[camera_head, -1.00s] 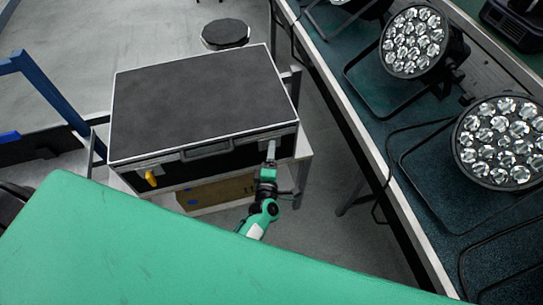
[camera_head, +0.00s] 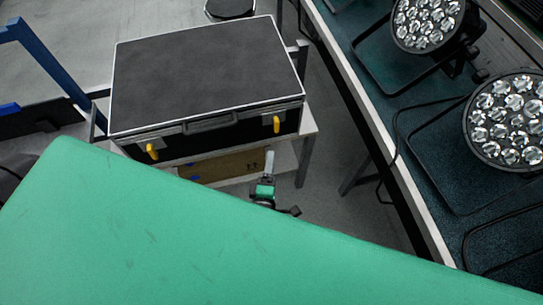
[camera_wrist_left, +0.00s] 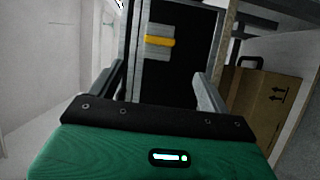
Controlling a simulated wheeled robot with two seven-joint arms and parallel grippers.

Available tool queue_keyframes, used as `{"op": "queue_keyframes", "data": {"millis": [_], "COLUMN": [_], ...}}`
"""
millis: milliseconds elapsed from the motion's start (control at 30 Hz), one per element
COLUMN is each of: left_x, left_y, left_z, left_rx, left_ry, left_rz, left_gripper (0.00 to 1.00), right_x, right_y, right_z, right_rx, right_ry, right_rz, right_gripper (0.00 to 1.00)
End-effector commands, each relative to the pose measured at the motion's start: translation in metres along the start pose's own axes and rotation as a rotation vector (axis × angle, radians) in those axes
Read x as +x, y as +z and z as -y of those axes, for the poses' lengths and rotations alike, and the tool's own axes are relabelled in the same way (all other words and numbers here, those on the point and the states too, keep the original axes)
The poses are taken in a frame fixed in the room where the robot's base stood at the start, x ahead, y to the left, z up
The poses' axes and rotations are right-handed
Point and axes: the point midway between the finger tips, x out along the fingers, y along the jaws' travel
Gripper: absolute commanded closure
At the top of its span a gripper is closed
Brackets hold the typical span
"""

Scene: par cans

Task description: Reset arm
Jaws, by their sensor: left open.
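My left gripper (camera_head: 268,165) is in front of the case, below its right yellow latch (camera_head: 276,124). In the left wrist view its two fingers (camera_wrist_left: 160,85) stand apart with nothing between them, and a yellow latch (camera_wrist_left: 160,42) shows beyond them, clear of the fingers. The black case (camera_head: 205,75) with silver edges is closed and lies flat on a stand. Its left yellow latch (camera_head: 152,151) and its front handle (camera_head: 210,122) also show. My right gripper is not in view.
A cardboard box (camera_head: 230,166) sits on the stand's lower shelf; it also shows in the left wrist view (camera_wrist_left: 265,100). A table on the right holds par lights (camera_head: 505,118) with cables. A blue frame (camera_head: 45,70) stands at the left. Grey floor lies between stand and table.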

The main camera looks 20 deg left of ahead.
Motion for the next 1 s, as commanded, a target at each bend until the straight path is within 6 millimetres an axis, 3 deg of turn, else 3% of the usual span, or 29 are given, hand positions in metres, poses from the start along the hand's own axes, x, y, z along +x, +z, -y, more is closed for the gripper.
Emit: {"op": "queue_keyframes", "data": {"millis": [767, 867, 967, 1000], "left_x": [-0.008, -0.013, -0.028, -0.037], "left_y": [0.002, 0.009, 0.018, 0.020], "left_z": [0.006, 0.034, 0.090, 0.117], "left_rx": [0.020, 0.113, 0.296, 0.385], "left_ry": [-0.010, -0.061, -0.155, -0.200], "left_rz": [0.013, 0.073, 0.196, 0.257], "left_gripper": [0.20, 0.20, 0.20, 0.20], "right_x": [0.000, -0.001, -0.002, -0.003], "right_y": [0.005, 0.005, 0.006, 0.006], "right_z": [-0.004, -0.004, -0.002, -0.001], "right_rx": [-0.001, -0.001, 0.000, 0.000], "right_ry": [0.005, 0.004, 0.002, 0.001], "right_rz": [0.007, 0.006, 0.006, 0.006], "right_gripper": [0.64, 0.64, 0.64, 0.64]}}
